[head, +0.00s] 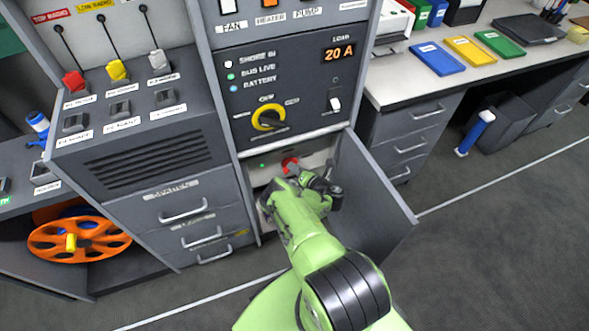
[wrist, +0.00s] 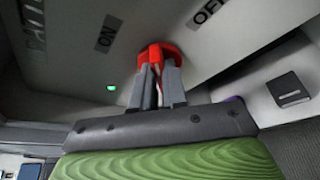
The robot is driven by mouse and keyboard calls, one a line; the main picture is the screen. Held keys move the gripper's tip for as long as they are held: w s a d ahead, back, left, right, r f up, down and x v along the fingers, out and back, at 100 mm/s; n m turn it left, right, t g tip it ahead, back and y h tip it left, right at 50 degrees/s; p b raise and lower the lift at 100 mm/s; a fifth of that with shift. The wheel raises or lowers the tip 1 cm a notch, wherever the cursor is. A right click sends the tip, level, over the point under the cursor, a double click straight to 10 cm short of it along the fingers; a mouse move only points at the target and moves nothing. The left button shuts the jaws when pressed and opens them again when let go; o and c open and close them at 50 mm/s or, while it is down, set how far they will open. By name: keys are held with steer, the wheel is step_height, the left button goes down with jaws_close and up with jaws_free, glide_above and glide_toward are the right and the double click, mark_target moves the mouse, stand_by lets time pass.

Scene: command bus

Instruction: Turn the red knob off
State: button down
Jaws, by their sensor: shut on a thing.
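The red knob (head: 290,162) is on a pale panel inside an open compartment below the console. It also shows in the wrist view (wrist: 158,50), between ON and OFF labels. My gripper (wrist: 158,75) is shut on the red knob, with one grey finger on each side of it. In the head view my green arm reaches into the compartment and partly hides the panel. The ON label (wrist: 108,34) is left of the knob and the OFF label (wrist: 207,12) is to its upper right. A green light (wrist: 111,88) is lit on the panel.
The compartment's grey door (head: 372,200) stands open to the right of my arm. A yellow-ringed rotary switch (head: 268,118) is on the console above. Drawers (head: 185,215) are on the left.

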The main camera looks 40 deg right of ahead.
steer(key=shift+s+d+f+m+t+y+b, duration=0.15)
steer(key=shift+m+t+y+b, duration=0.2)
steer(key=shift+m, duration=0.65)
steer(key=shift+w+f+m+t+y+b, duration=0.1)
steer(key=shift+f+m+t+y+b, duration=0.25)
steer(key=shift+m, duration=0.65)
steer(key=shift+s+d+m+t+y+b, duration=0.15)
steer(key=shift+m+t+b, duration=0.3)
steer(key=shift+m, duration=0.55)
steer(key=shift+w+a, duration=0.1)
steer(key=c, duration=1.2)
jaws_free()
steer(key=shift+o, duration=0.2)
steer(key=shift+r, duration=0.1)
